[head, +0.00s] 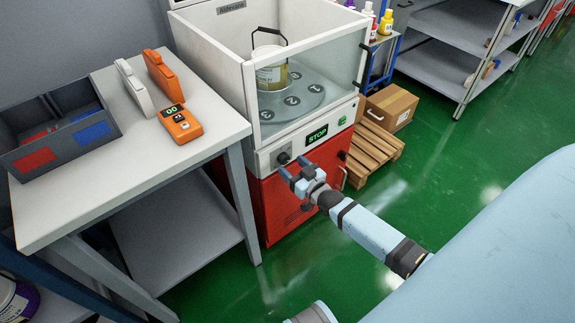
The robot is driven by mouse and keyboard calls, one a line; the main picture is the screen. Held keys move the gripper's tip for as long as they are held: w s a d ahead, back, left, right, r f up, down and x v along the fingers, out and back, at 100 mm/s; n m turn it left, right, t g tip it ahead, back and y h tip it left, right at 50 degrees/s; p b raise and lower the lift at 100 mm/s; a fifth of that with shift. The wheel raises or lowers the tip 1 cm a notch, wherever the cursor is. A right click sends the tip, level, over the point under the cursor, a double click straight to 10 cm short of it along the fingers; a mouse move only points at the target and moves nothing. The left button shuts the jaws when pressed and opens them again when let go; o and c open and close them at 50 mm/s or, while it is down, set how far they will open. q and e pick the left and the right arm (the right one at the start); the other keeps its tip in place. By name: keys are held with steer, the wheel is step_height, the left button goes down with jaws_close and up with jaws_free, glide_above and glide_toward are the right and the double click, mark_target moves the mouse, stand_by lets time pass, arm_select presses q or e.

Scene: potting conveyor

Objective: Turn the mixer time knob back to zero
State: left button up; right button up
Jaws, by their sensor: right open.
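The mixer (252,92) is a white cabinet with a clear front guard and a red lower part. Its front panel carries a dark round knob (284,158) at the left and a display (317,135) reading STOP in green. My right gripper (293,168) is open and empty, with its fingers just in front of and slightly below the knob. I cannot tell whether they touch it. The knob's pointer and scale are too small to read. My left gripper is out of view.
A tin with a handle (271,76) stands inside the mixer on a grey turntable. A workbench (100,205) at the left holds an orange handheld device (180,124) and a divided bin (58,137). A cardboard box (391,107) sits on a pallet (369,155). Green floor is clear at right.

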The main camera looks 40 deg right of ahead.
steer(key=shift+w+a, duration=0.1)
steer(key=shift+w, duration=1.25)
steer(key=c, duration=0.9)
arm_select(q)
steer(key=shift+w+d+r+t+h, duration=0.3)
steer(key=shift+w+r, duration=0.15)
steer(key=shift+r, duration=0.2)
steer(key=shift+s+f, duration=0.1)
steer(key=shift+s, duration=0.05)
